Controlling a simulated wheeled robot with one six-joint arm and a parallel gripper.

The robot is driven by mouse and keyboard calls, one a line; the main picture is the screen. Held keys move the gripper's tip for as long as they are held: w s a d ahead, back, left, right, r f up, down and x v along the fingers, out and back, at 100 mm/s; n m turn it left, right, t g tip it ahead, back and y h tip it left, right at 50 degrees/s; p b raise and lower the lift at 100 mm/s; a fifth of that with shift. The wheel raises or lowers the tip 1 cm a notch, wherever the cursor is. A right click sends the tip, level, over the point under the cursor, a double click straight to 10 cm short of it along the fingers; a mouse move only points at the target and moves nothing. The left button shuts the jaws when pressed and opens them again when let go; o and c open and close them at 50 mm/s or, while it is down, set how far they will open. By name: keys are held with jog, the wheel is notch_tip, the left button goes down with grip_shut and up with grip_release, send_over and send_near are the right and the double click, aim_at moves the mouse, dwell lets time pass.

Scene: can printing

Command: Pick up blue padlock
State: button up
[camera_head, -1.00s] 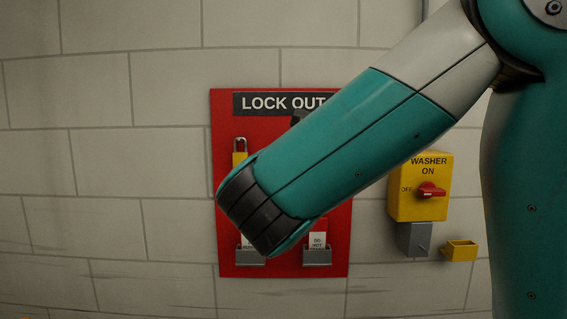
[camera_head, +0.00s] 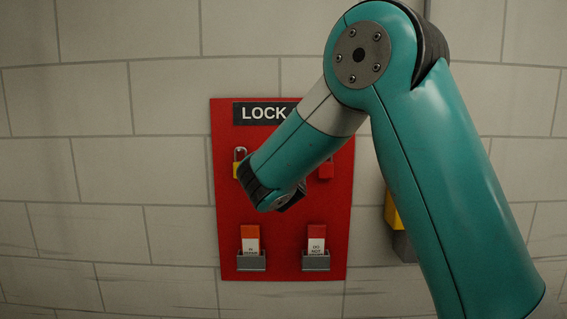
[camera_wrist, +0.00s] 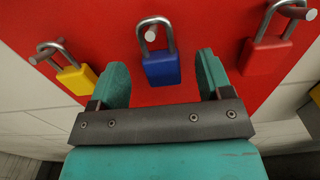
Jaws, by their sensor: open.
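The blue padlock (camera_wrist: 161,68) hangs by its shackle from a peg on the red board, in the middle of the wrist view. My gripper (camera_wrist: 160,72) is open, with one teal finger to the left of the padlock and one to the right. The padlock lies between or just beyond the fingertips; the exact depth is hard to tell. Clear gaps show on both sides of it. In the head view my arm hides the blue padlock and the fingers.
A yellow padlock (camera_wrist: 77,78) hangs to the left and a red padlock (camera_wrist: 265,54) to the right, near my fingers. The red lockout board (camera_head: 283,215) holds two grey tag holders low down. A yellow washer switch box (camera_head: 392,212) is mostly behind my arm.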

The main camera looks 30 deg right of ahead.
jog(key=shift+p+x, duration=0.35)
jog(key=shift+x, duration=1.1)
jog(key=c, duration=1)
jog(key=shift+c, duration=0.2)
jog(key=shift+r, duration=0.15)
jog(key=shift+r, duration=0.5)
jog(key=b+v, duration=0.7)
jog(key=v, duration=1.1)
jog(key=shift+r, duration=0.15)
